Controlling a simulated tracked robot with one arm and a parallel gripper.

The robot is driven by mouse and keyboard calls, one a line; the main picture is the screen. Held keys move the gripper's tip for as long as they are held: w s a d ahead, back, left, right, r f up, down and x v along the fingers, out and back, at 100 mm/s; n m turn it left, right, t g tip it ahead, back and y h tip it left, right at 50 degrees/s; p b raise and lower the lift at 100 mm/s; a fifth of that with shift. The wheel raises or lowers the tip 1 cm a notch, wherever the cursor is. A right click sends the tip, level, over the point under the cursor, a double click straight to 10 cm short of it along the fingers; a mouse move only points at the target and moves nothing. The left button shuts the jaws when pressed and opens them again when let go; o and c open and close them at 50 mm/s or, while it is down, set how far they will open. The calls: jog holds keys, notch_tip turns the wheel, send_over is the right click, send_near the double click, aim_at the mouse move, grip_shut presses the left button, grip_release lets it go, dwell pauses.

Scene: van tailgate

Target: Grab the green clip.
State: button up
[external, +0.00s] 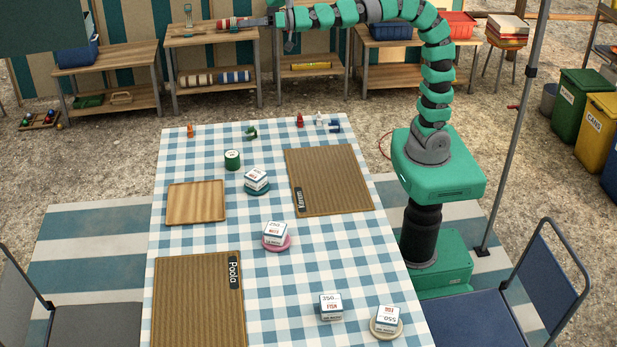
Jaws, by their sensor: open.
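The green clip (252,133) lies on the checkered tablecloth near the table's far edge, left of centre. Similar small pieces stand along that edge: an orange one (190,130) to the left, and a red one (299,120), a white one (319,118) and a blue one (335,127) to the right. My gripper (256,21) is high at the top of the view, at the left end of my green arm. It is open and well apart from the green clip. The fingertips are small and hard to make out against the background.
A wooden board (196,216) and brown mats (318,165) cover parts of the table. More labelled boxes (330,306) stand nearer. Bare cloth surrounds the clip.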

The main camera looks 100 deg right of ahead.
jog(key=w+d+f+m+g+h+b, duration=0.1)
jog(key=w+d+f+m+h, duration=0.25)
jog(key=f, duration=0.45)
jog(key=w+d+f+m+g+h, duration=0.1)
jog(key=w+d+f+m+h, duration=0.2)
jog(key=f, duration=0.6)
jog(key=m+g+h+b, duration=0.25)
jog(key=g+h, duration=0.45)
jog(key=g, duration=0.4)
send_near(251, 128)
jog(key=x, duration=0.2)
jog(key=b+x, duration=0.1)
jog(key=x, duration=0.2)
jog(key=shift+w+d+r, duration=0.15)
jog(key=shift+d+r, duration=0.05)
jog(key=b+x, duration=0.1)
jog(key=x, duration=0.1)
jog(key=b+x, duration=0.1)
jog(key=x, duration=0.1)
jog(key=shift+d+f, duration=0.1)
jog(key=shift+f, duration=0.3)
jog(key=shift+w+d+t, duration=0.1)
jog(key=shift+d+t, duration=0.2)
jog(key=shift+d, duration=0.1)
jog(key=c, duration=1.1)
